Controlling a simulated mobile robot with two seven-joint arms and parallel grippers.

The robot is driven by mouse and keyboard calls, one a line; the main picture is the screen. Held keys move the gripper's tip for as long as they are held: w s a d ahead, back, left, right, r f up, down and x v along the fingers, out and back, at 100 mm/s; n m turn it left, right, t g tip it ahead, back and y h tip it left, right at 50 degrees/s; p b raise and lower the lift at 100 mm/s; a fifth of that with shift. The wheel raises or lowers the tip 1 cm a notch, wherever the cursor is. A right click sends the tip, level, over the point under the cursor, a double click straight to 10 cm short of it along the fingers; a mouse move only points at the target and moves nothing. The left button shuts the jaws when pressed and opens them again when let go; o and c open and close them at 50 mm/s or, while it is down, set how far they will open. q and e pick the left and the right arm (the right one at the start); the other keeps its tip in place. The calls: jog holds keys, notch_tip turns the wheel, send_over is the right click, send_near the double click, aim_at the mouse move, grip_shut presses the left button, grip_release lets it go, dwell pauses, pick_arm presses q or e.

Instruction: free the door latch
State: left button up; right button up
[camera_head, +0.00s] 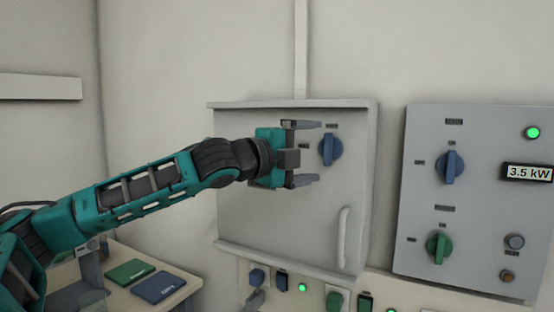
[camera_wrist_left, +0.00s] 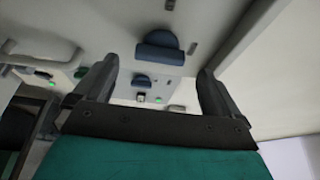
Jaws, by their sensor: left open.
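A blue rotary latch knob (camera_head: 330,149) sits on the upper right of the grey furnace door (camera_head: 290,220). The knob's grip ridge stands upright in the head view. My left gripper (camera_head: 309,153) is open and empty, just left of the knob, with its two fingers one above the other and pointing at it. In the left wrist view the knob (camera_wrist_left: 160,50) shows ahead of the open left gripper (camera_wrist_left: 157,68), apart from both fingers. The door looks closed, with a pale vertical handle (camera_head: 343,238) at its lower right. My right gripper is not in view.
A control panel (camera_head: 480,200) at the right carries a blue knob (camera_head: 449,167), a green knob (camera_head: 439,247) and a 3.5 kW display (camera_head: 528,172). Several switches and lights line the strip under the door. A green book (camera_head: 130,272) and a blue book (camera_head: 159,287) lie lower left.

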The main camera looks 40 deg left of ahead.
pick_arm(q)
jog(key=s+a+b, duration=0.1)
jog(key=s+b, duration=0.1)
jog(key=s, duration=0.7)
jog(key=shift+a, duration=0.15)
dwell(0.5)
